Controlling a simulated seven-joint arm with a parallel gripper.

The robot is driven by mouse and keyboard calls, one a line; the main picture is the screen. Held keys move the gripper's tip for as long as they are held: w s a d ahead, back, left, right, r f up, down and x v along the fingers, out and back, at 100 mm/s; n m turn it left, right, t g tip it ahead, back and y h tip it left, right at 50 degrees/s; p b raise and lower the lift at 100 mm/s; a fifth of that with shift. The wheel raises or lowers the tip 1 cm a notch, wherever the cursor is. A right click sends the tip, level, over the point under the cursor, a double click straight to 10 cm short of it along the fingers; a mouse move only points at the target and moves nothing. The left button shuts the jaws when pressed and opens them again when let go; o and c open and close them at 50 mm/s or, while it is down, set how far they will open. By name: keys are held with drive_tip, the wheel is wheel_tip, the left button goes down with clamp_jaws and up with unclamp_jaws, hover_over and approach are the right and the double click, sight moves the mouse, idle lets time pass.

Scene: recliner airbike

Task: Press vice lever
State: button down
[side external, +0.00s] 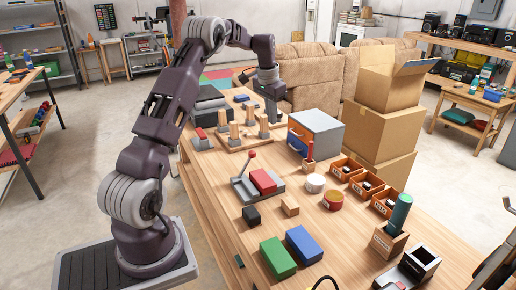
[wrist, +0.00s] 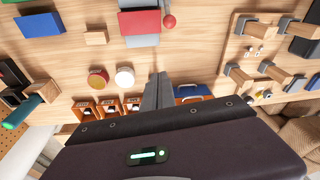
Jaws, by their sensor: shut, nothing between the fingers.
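The vice (side external: 258,186) is a grey base with a red block on the table, and its lever with a red ball knob (side external: 251,155) stands up, slightly tilted. In the wrist view the red block (wrist: 140,21) is at the top, with the red knob (wrist: 169,21) just right of it. My gripper (side external: 272,118) is beyond the vice, above the table's far part, apart from the lever. In the wrist view its fingers (wrist: 158,82) are together and empty, with the knob clear of them. The fingertips are hard to see in the side view.
A wooden board with upright pegs (side external: 248,133) lies behind the vice. Blue (side external: 304,243) and green (side external: 277,257) blocks, small bins (side external: 367,185) and round tins (side external: 315,183) stand nearby.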

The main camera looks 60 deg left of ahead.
drive_tip(key=a+f, duration=0.4)
drive_tip(key=shift+s+a+f, duration=0.15)
drive_tip(key=shift+s+f, duration=0.05)
drive_tip(key=shift+s, duration=0.1)
hover_over(246, 165)
drive_tip(key=w, duration=0.5)
wheel_tip(246, 165, down, 9)
drive_tip(key=shift+w+a, duration=0.2)
drive_tip(key=shift+a, duration=0.25)
drive_tip(key=shift+s, duration=0.15)
